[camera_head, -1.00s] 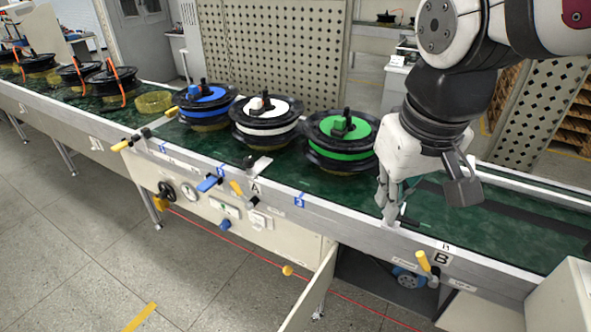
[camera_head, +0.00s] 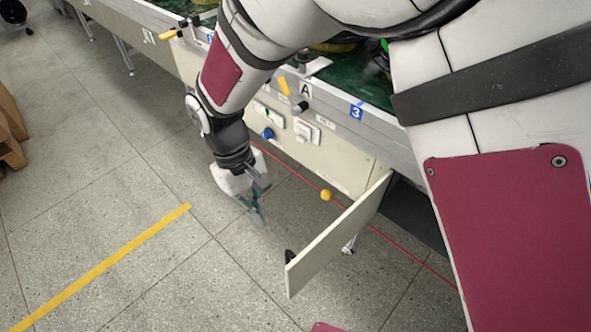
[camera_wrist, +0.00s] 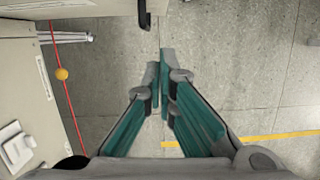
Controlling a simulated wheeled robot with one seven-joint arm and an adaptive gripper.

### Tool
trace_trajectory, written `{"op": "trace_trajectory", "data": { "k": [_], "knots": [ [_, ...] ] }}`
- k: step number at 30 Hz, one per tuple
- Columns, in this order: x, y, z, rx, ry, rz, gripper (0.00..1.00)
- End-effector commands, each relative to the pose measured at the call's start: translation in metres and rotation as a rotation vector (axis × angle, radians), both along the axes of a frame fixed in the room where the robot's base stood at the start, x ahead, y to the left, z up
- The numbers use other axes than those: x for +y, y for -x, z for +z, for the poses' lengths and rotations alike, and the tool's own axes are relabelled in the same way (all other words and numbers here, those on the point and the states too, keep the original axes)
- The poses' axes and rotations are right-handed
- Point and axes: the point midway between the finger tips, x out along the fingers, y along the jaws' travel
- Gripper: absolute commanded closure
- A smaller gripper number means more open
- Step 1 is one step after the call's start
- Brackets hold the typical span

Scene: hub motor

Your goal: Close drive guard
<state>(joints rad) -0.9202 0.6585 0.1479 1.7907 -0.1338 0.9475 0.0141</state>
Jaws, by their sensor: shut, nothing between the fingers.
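The drive guard (camera_head: 335,238) is a pale panel swung open, standing out from the conveyor's front over the floor. A black handle (camera_head: 290,257) is on its outer end. In the wrist view the guard (camera_wrist: 80,8) crosses the top left and its handle (camera_wrist: 146,14) is at the top centre. My gripper (camera_head: 258,222) points down, left of the guard and in front of the conveyor. It touches neither guard nor handle. In the wrist view its fingertips (camera_wrist: 160,68) are together and empty. The dark opening (camera_head: 415,212) beside the guard is partly hidden by my arm.
The conveyor's front panel (camera_head: 330,155) has switches and a blue knob (camera_head: 267,133). A red cord with a yellow ball (camera_head: 326,195) runs low between gripper and guard. The floor left of the gripper is clear, with a yellow stripe (camera_head: 110,262). A wooden stack (camera_head: 10,130) is at far left.

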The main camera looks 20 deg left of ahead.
Motion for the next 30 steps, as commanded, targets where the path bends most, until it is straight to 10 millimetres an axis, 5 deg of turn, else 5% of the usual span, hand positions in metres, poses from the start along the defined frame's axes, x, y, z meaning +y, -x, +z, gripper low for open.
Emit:
{"op": "trace_trajectory", "data": {
  "k": [17, 30],
  "knots": [
    [-0.024, 0.010, -0.098, 0.001, 0.003, -0.001, 1.00],
    [-0.058, 0.027, -0.092, 0.000, 0.000, -0.002, 1.00]
  ]
}}
